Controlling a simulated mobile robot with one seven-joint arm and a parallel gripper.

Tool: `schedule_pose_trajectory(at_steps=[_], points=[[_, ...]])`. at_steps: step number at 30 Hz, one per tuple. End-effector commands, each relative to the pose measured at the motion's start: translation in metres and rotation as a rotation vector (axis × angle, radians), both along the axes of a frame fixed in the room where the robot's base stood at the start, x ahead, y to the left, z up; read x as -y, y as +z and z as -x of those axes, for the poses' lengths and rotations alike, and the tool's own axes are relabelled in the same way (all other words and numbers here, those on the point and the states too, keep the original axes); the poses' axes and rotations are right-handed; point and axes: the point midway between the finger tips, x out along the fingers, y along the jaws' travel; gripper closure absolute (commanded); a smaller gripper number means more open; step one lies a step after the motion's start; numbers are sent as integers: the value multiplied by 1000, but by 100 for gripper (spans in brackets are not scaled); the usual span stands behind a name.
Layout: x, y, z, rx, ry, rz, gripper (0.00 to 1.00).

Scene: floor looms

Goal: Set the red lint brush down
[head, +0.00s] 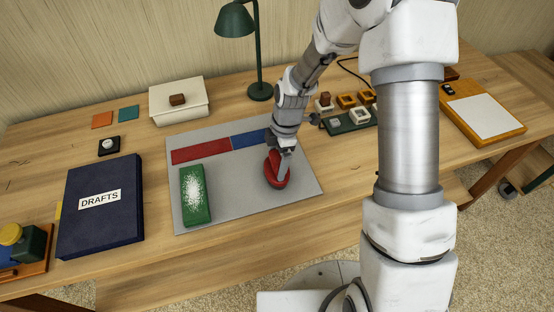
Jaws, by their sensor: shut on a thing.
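The red lint brush (272,170) is an oval red thing over the right part of the grey mat (240,206). My gripper (283,170) reaches down from above and is shut on it. The gripper covers part of the brush, and I cannot tell whether the brush touches the mat. A red strip (200,151) and a blue strip (250,138) lie along the mat's back edge. A green block with white specks (195,207) lies at the mat's left side.
A dark blue DRAFTS box (98,225) lies left of the mat. A white box (168,112) and a green lamp (259,92) stand behind. A green tray with small blocks (345,126) and a wooden clipboard (495,130) are to the right. The mat's front middle is clear.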

Motion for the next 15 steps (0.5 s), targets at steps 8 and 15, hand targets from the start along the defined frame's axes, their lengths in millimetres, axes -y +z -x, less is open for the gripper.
schedule_pose_trajectory(at_steps=[8, 15], points=[[0, -3, 0, 0, 0, 0, 0], [0, 3, 0, 0, 0, 0, 0]])
